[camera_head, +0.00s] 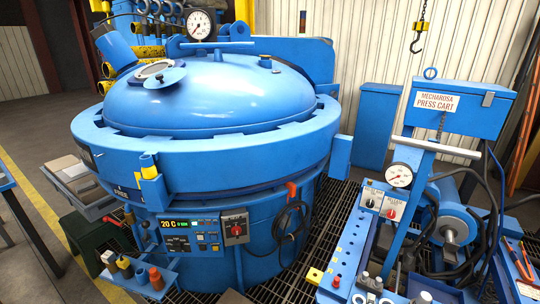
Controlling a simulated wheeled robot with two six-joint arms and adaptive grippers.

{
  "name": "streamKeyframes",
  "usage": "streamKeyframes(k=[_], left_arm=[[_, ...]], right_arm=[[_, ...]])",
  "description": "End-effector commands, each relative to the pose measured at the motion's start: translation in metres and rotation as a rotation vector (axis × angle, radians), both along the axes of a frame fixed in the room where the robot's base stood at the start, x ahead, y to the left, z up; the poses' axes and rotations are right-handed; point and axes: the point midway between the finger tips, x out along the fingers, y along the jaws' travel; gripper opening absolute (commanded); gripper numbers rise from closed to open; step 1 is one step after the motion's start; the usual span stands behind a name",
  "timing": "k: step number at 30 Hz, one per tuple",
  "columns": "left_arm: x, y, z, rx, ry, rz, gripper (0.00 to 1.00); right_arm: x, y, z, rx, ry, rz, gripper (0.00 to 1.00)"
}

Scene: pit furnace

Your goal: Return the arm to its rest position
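Neither of my grippers, nor an arm I can make out, shows in the head view. The large blue pit furnace (215,100) fills the middle of the picture, with its domed lid down on the wide rim. A small round port (160,72) with a raised flap sits on the lid. A control panel (190,234) on the furnace front has a lit display reading about 20 C and a red switch (236,229) beside it.
The blue press cart (452,108) with a gauge (398,176), hoses and small parts stands at the right. A small shelf (140,278) holds bottles at lower left. A hook (418,40) hangs at upper right. Grating (330,215) covers the floor between furnace and cart.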

Motion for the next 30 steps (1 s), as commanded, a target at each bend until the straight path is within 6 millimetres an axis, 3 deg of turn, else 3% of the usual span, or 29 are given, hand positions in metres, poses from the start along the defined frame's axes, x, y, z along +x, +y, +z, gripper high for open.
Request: streamKeyframes(k=[5,10,14,16,20,24,27,30], left_arm=[[0.006,-0.001,0.003,-0.001,-0.008,0.000,0.40],[0.013,-0.001,0.005,-0.002,-0.019,0.001,0.40],[0.008,0.000,0.007,0.001,-0.011,-0.001,0.40],[0.004,0.001,0.008,0.001,-0.006,0.000,0.40],[0.002,0.001,0.012,0.002,-0.003,0.000,0.40],[0.003,0.001,0.015,0.002,-0.003,0.000,0.40],[0.003,0.002,0.016,0.002,-0.003,0.000,0.40],[0.003,0.002,0.017,0.002,-0.003,0.000,0.40]], right_arm=[[-0.006,0.014,-0.041,-0.126,0.154,0.101,0.58],[-0.023,0.030,-0.095,-0.280,0.349,0.238,0.58],[-0.049,0.042,-0.149,-0.425,0.534,0.378,0.58],[-0.072,0.047,-0.183,-0.515,0.652,0.474,0.58],[-0.143,0.050,-0.258,-0.717,0.929,0.723,0.58],[-0.244,0.038,-0.323,-0.918,1.217,1.036,0.58],[-0.308,0.025,-0.347,-1.014,1.367,1.230,0.58],[-0.353,0.013,-0.358,-1.070,1.462,1.370,0.58]])
